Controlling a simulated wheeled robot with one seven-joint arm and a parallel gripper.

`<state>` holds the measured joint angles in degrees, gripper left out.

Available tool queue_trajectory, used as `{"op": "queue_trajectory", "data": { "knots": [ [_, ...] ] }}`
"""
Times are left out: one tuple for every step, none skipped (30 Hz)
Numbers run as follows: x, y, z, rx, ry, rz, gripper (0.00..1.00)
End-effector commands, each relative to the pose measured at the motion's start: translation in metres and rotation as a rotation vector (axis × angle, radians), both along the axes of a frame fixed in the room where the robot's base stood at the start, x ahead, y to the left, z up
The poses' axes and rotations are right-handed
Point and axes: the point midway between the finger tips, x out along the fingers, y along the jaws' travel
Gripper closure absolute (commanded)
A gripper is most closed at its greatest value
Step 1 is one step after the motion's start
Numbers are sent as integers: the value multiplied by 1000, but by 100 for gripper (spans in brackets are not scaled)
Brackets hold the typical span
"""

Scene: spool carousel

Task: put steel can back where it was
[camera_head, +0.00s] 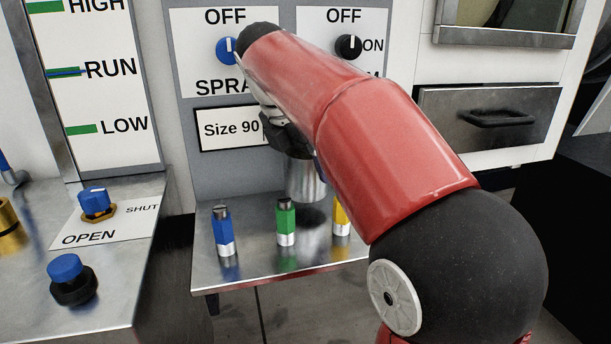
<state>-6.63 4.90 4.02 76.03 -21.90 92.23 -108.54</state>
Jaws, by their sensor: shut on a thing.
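The steel can (305,183) is a plain silver cylinder, seen in the head view below my gripper. My gripper (292,145) is shut on the can near its top, and the fingers are partly hidden by my red arm. The can looks upright and appears held above the metal shelf (240,268), with a dark shadow on the shelf beneath it. The can's right edge is close to my arm.
On the shelf stand a blue bottle (223,232), a green bottle (286,222) and a yellow one (341,215), partly hidden by my arm. Behind is a grey panel with a blue knob (226,49), a black knob (348,46) and a "Size 90" sign (231,130). A left counter (120,300) holds a blue-topped button (68,278).

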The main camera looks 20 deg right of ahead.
Motion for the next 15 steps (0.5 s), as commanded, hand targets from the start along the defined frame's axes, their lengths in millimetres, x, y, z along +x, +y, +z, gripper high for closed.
{"op": "queue_trajectory", "data": {
  "knots": [
    [0, 0, -9, -1, 1, 1, 61],
    [-1, 0, -14, -1, 1, 1, 61],
    [-1, 0, -20, 0, 2, -1, 61],
    [-1, 0, -24, 0, 1, 0, 61],
    [2, 0, -26, 0, 1, 0, 61],
    [3, 0, -27, 0, 0, 0, 61],
    [4, 0, -28, 0, 0, 0, 61],
    [4, 0, -27, 0, 0, 0, 61],
    [4, 0, -27, 0, 0, 0, 61],
    [4, 0, -27, 0, 0, 0, 61],
    [4, 0, -27, 0, -1, 0, 61],
    [4, 0, -27, 0, 0, 0, 61],
    [4, 0, -27, 0, 0, 0, 61],
    [4, 0, -28, 0, 0, 0, 61],
    [4, 0, -29, 0, 0, 0, 61]
  ]
}}
